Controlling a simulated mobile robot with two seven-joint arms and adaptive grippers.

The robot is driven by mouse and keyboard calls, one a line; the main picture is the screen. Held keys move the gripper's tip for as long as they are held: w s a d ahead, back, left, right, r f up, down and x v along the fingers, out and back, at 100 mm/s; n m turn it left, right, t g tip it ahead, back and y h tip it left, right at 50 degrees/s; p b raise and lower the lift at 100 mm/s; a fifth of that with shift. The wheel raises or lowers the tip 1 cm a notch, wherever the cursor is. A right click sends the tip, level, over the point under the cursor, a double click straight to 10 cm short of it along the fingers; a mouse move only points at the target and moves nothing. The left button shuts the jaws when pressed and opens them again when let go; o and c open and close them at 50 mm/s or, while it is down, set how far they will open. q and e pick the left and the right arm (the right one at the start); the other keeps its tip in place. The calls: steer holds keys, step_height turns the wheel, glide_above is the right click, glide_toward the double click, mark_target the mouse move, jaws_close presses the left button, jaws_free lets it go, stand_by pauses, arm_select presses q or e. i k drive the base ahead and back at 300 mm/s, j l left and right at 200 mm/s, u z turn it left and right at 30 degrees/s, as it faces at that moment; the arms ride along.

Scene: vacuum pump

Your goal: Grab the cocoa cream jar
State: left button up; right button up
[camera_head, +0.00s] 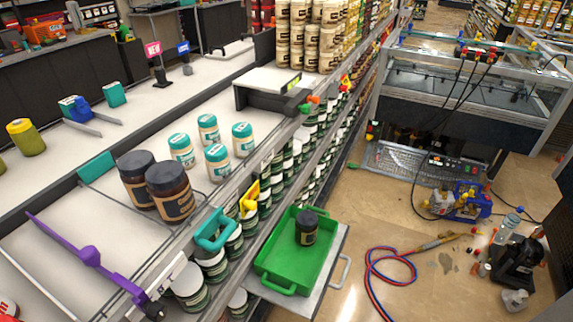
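Two large brown jars with dark lids and tan labels stand upright side by side on the white shelf at the left; one is the rear jar (136,180), the other the front jar (171,192). A smaller dark jar (306,228) with a black lid stands in a green tray (271,263) beside the shelf. The labels are too small to read, so I cannot tell which is the cocoa cream jar. Neither of my grippers shows in the head view.
Several white jars with teal lids (216,160) stand behind the brown jars. A red and blue hose (385,273) lies on the floor.

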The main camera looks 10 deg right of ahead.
mark_target(306, 223)
steer(key=i+l+u, duration=0.15)
steer(key=l, duration=0.45)
steer(key=i+l+u, duration=0.15)
steer(key=l, duration=0.45)
steer(key=i+l+u, duration=0.15)
steer(key=l, duration=0.5)
steer(key=i+l+u, duration=0.15)
steer(key=l, duration=0.5)
steer(key=l+u, duration=0.15)
steer(key=l, duration=0.5)
steer(key=i, duration=0.05)
